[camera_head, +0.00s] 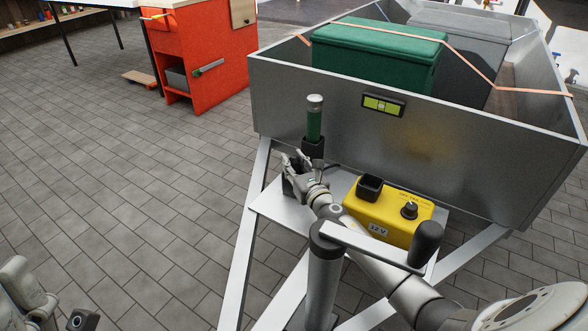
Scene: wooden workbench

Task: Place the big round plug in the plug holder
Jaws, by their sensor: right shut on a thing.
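A green cylinder with a silver top and a black lower part (314,120), apparently the big round plug, stands upright in front of the metal cart wall. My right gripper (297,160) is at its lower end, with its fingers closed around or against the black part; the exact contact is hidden. A black square socket (370,187), apparently the plug holder, sits on top of the yellow 12 V box, to the right of and below the plug. The plug is apart from this socket. Pale parts of my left gripper (28,290) show at the bottom left; its fingertips are unclear.
The yellow box (388,212) has a black knob (409,210) and rests on a metal shelf (270,203) of the cart frame. A dark cable shows behind my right gripper. The cart (470,165) holds a green case (378,58).

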